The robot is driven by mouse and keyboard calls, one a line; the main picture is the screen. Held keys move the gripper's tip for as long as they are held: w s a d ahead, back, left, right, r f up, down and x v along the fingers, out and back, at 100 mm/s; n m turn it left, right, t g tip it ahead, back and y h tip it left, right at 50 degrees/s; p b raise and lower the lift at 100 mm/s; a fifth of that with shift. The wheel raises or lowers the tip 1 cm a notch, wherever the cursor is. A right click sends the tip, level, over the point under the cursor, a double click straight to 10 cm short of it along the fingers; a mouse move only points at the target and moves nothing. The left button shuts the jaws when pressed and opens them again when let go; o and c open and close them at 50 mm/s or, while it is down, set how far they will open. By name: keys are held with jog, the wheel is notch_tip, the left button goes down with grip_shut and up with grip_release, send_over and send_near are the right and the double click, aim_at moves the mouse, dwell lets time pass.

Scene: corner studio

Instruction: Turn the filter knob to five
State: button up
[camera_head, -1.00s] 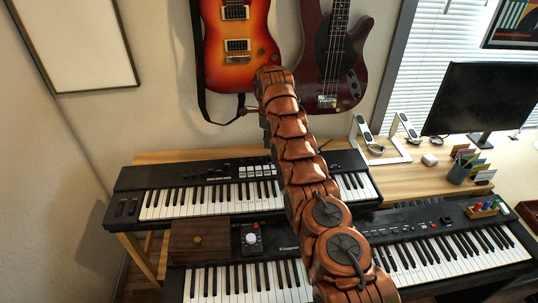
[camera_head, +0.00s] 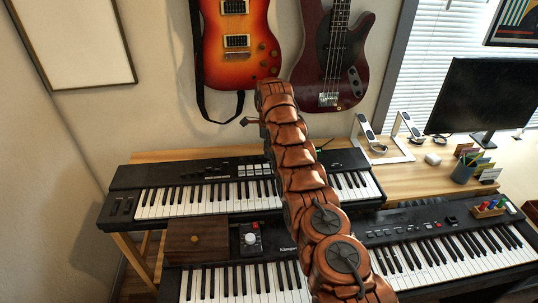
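A small dark unit with a round pale knob (camera_head: 250,239) and a red part above it stands between the two left keyboards. Beside it, a dark wooden box (camera_head: 212,236) has a round brass-coloured knob on its front. I cannot read any label or scale, so I cannot tell which is the filter knob or its setting. My copper arm crosses the middle of the view. Its far end is above the upper keyboard (camera_head: 180,200), in front of the wall. Only a thin piece of my gripper (camera_head: 249,121) seems to stick out there; its fingers are hidden. No contact with either knob shows.
A lower keyboard (camera_head: 225,284) is in front, and another keyboard (camera_head: 440,255) is at right. Two guitars (camera_head: 235,45) hang on the wall behind my arm. The wooden desk (camera_head: 405,180) at right bears a monitor (camera_head: 484,95), a stand and a pen cup (camera_head: 463,172).

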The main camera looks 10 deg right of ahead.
jog(key=shift+f, duration=0.9)
jog(key=shift+c, duration=0.2)
grip_shut()
